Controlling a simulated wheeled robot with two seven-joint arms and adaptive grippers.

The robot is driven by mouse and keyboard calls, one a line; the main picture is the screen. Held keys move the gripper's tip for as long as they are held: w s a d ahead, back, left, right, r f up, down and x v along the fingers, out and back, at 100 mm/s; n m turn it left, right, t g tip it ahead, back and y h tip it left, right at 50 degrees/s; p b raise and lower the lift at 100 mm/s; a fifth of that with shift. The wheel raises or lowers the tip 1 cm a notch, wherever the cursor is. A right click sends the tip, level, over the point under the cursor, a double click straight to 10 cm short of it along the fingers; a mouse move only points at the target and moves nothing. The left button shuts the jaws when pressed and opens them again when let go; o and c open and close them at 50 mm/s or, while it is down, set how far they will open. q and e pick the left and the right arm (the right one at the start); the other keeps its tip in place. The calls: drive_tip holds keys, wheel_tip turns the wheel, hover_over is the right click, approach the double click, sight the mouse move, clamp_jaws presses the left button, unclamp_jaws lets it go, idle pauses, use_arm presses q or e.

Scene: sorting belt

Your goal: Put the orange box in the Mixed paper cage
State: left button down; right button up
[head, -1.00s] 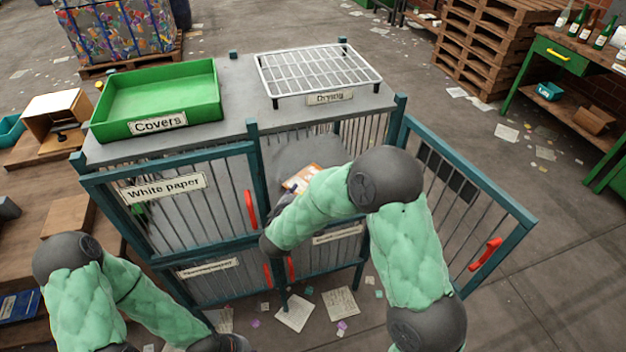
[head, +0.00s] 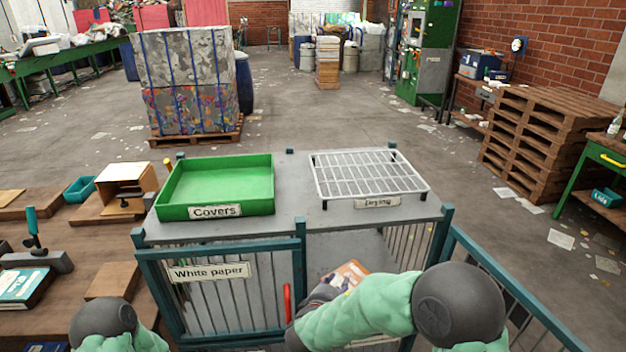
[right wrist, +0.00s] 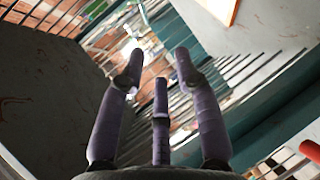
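An orange and white flat-looking item (head: 347,276), likely the orange box, lies on the grey floor of the upper right cage (head: 375,240), whose door stands open to the right. Its edge also shows at the top of the right wrist view (right wrist: 227,10). No Mixed paper label is readable. My right gripper (head: 322,292) is at the opening of this cage, close to the item and partly hidden by my forearm. In the right wrist view its fingers (right wrist: 158,72) are spread with nothing between them. My left gripper is out of view; only part of my left arm shows.
The White paper cage (head: 215,295) adjoins on the left with its door shut. A green Covers tray (head: 217,210) and a white Drying rack (head: 370,175) stand on the cage top. The open door (head: 500,280) bounds the right side. Pallets (head: 545,140) stand farther right.

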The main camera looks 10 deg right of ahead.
drive_tip(key=s+d+f+m+g+y+p, duration=0.1)
drive_tip(key=s+d+f+g, duration=0.1)
drive_tip(key=s+f+g, duration=0.35)
drive_tip(key=s+d+f+g+y, duration=0.1)
drive_tip(key=s+d+f+g, duration=0.15)
drive_tip(key=s+f, duration=0.65)
drive_tip(key=s+a+f+m+g+y+p, duration=0.1)
drive_tip(key=s+a+f+m+g+y, duration=0.1)
drive_tip(key=s+f+m, duration=0.5)
drive_tip(key=s+a+f+m+g+y+p, duration=0.1)
drive_tip(key=s+a+f+m+y, duration=0.3)
drive_tip(key=s+f+m+y, duration=0.2)
drive_tip(key=shift+s+a+f+m+g+p, duration=0.4)
drive_tip(key=shift+s+f, duration=0.3)
drive_tip(key=shift+s, duration=0.15)
